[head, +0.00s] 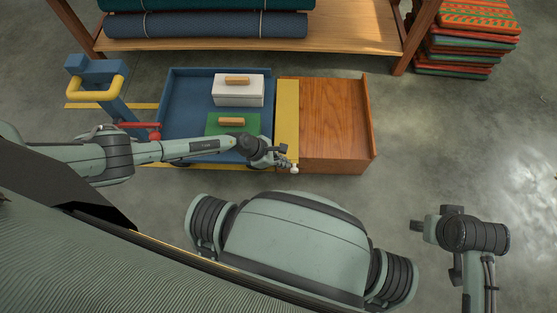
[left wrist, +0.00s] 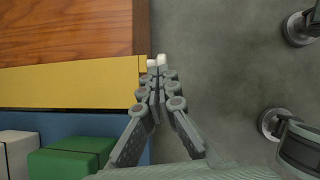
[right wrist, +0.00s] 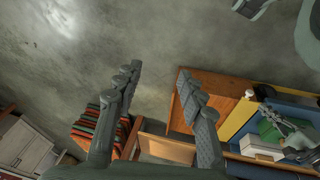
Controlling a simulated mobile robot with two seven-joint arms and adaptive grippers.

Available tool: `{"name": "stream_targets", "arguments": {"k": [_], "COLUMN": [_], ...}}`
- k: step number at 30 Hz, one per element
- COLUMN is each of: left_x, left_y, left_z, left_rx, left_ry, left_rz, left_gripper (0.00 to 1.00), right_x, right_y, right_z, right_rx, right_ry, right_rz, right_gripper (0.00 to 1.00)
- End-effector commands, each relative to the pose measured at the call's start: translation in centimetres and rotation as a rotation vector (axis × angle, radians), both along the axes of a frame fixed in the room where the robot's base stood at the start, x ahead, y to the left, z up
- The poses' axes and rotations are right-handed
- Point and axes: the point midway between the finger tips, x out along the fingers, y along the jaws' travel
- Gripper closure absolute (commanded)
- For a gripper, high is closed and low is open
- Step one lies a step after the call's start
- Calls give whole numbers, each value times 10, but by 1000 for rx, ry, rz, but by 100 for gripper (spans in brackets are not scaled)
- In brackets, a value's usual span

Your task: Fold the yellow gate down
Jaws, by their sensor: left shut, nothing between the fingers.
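The yellow gate (head: 287,108) is a long yellow panel between the blue cart bed (head: 187,90) and a wooden box (head: 325,125). From above its broad face shows and it looks about flat. It also shows in the left wrist view (left wrist: 70,87) and the right wrist view (right wrist: 238,117). My left gripper (head: 293,167) is shut and empty at the gate's near end; in the left wrist view its fingertips (left wrist: 157,62) are just beside that end. Whether they touch it I cannot tell. My right gripper (right wrist: 159,72) is open and empty, well away from the gate.
The cart bed holds a white box (head: 238,92) and a green box (head: 246,119) with wooden handles. A blue post with a yellow handle (head: 100,95) stands at left. A wooden shelf (head: 355,30) is behind; folded textiles (head: 465,45) are stacked right.

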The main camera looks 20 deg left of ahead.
Motion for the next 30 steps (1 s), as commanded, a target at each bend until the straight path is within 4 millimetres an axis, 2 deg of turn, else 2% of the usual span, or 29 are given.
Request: {"name": "stream_targets", "arguments": {"k": [9,18,30], "left_x": [6,8,9], "left_y": [-20,-29,-32], "left_z": [-18,-28,-30], "left_rx": [0,0,0], "left_ry": [0,0,0], "left_rz": [-1,0,0], "left_gripper": [100,100,100], "right_x": [-8,-17,-16], "right_y": [-1,-2,0], "right_z": [30,53,61], "right_rx": [-17,-29,-27], "right_ry": [-17,-27,-47], "right_rz": [-4,-9,-3], "right_gripper": [60,60,60]}}
